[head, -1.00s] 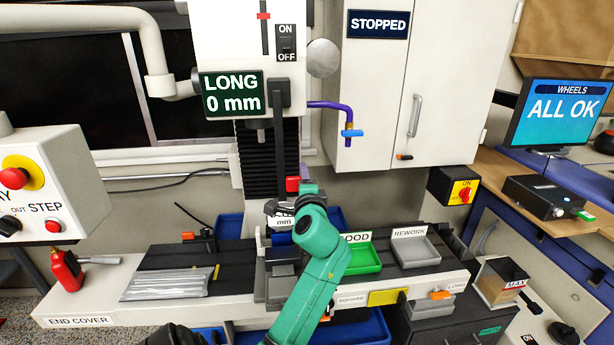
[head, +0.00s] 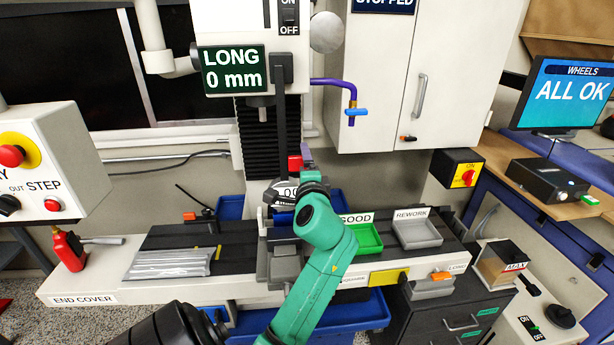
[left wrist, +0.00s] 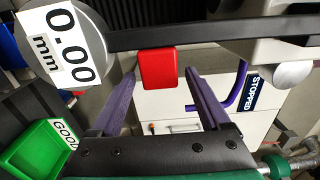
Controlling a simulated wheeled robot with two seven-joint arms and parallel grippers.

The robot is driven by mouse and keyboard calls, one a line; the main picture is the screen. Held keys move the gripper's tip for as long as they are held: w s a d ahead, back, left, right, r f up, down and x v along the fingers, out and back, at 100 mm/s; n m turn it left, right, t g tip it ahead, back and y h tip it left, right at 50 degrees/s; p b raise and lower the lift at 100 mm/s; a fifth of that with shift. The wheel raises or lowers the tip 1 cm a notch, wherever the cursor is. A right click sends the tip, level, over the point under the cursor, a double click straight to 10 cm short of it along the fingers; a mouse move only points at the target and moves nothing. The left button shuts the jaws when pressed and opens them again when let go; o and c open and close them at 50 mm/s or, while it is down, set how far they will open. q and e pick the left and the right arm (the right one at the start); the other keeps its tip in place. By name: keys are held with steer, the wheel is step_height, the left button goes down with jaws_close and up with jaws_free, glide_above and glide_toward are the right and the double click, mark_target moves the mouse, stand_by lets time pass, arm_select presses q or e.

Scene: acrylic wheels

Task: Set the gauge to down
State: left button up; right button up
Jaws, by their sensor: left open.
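The gauge is a round white dial (head: 285,190) reading 0.00 mm. It hangs at the lower end of a straight black arm (head: 280,125), which points down from a pivot on the white machine head. A red block (head: 295,163) sits on the arm just above the dial. In the left wrist view the dial (left wrist: 62,45) is at upper left and the red block (left wrist: 158,69) near the middle. My left gripper (left wrist: 163,88), with purple fingers, is open, one finger on each side of the red block in that view. Contact cannot be told. My right gripper is not in view.
A green GOOD tray (head: 368,238) and a grey REWORK tray (head: 417,231) stand right of the dial. A purple hose (head: 335,83) with a blue tap is at the upper right. A clear-wrapped pack (head: 170,263) lies left on the bench.

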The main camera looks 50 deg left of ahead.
arm_select(q)
steer(key=b+v, duration=0.2)
steer(key=v, duration=0.8)
steer(key=shift+s+d+b, duration=0.2)
steer(key=shift+s+b, duration=0.15)
steer(key=shift+s, duration=0.05)
